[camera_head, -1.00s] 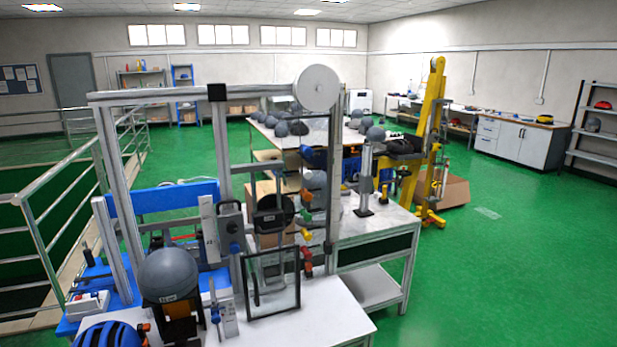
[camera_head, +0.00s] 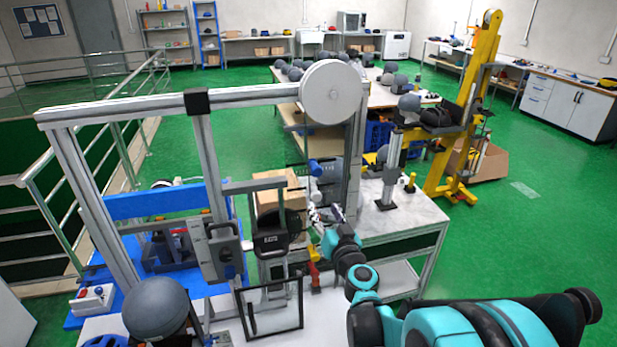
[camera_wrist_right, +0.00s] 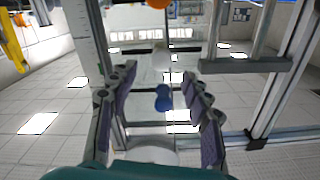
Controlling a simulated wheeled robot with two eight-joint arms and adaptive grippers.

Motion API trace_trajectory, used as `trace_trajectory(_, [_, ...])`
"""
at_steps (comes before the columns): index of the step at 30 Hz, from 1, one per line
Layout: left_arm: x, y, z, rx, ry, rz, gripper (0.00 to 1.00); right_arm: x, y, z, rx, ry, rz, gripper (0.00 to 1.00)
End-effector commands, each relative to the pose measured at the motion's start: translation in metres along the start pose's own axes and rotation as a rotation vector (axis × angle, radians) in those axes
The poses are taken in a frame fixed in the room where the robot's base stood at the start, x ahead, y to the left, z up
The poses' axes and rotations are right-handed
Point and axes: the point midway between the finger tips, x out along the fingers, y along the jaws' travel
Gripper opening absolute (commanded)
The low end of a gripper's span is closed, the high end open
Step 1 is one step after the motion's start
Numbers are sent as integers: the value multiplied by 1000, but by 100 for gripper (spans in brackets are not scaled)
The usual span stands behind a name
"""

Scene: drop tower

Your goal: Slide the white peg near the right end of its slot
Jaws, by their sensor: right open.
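My right gripper (camera_head: 326,214) is open and raised beside the drop tower's right upright, at the lower end of the head view's middle. In the right wrist view its two fingers with purple pads (camera_wrist_right: 160,100) stand apart. A blue knob (camera_wrist_right: 163,97) shows in the gap between them, beyond the fingertips; I cannot tell whether they touch it. A blue part (camera_head: 316,168) also shows by the upright in the head view. I cannot clearly make out the white peg or its slot. My left gripper is not in view.
The metal tower frame (camera_head: 120,107) with its white wheel (camera_head: 330,92) stands around the work area. A black-framed clear panel (camera_head: 270,308) and a grey helmeted headform (camera_head: 156,308) are in front. A white side table (camera_head: 400,214) stands behind my right arm.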

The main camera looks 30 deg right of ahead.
Motion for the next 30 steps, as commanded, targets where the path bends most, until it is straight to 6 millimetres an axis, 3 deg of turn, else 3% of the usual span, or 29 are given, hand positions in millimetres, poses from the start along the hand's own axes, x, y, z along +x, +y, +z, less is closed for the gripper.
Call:
trace_trajectory(13, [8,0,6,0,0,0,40,65,0,2,1,0,0,49])
trace_trajectory(25, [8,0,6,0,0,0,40,76,0,1,1,0,-1,49])
trace_trajectory(26, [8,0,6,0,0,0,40,76,0,1,1,0,-1,44])
trace_trajectory(30, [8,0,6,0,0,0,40,76,0,1,1,0,-1,7])
